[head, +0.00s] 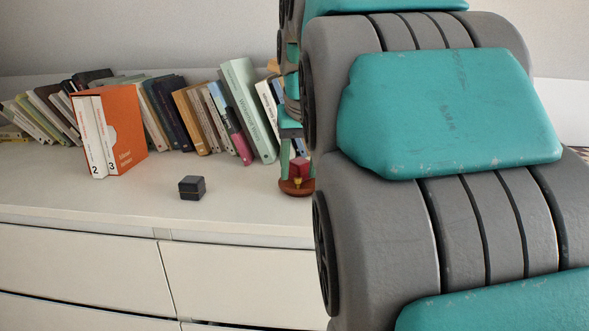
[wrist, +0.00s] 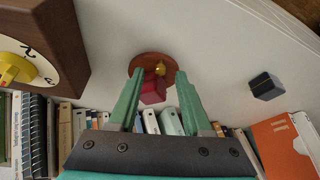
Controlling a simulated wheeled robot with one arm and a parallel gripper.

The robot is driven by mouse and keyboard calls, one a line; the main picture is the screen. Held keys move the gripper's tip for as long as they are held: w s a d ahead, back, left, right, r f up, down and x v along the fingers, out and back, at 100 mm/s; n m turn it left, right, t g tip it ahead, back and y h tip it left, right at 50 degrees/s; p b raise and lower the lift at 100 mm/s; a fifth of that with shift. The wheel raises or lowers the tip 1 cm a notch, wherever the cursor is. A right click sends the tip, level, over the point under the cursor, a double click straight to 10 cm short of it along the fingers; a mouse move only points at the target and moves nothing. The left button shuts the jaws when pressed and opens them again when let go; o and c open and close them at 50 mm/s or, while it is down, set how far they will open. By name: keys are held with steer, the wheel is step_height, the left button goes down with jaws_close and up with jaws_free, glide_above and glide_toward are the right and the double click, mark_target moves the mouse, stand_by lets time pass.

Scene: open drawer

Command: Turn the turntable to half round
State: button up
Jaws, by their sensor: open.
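The turntable is a small round brown disc (wrist: 146,61) carrying a red block (wrist: 153,91) and a small yellow piece (wrist: 160,69). In the head view the turntable (head: 293,188) stands on the white cabinet top, partly hidden by my arm. My gripper (wrist: 160,76) is open, with its two green fingers pointing at the disc. In the wrist view the red block shows between the fingers, with a gap on each side. Whether the fingers touch the disc cannot be told. In the head view my gripper (head: 292,150) is mostly hidden behind my arm.
A row of books (head: 207,115) and an orange slipcase (head: 126,125) stand behind. The wrist view shows a brown box with a yellow-knobbed dial (wrist: 45,55). Drawers (head: 80,265) below are closed.

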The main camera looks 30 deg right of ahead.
steer(key=shift+f, duration=0.35)
jaws_close()
stand_by(0.5)
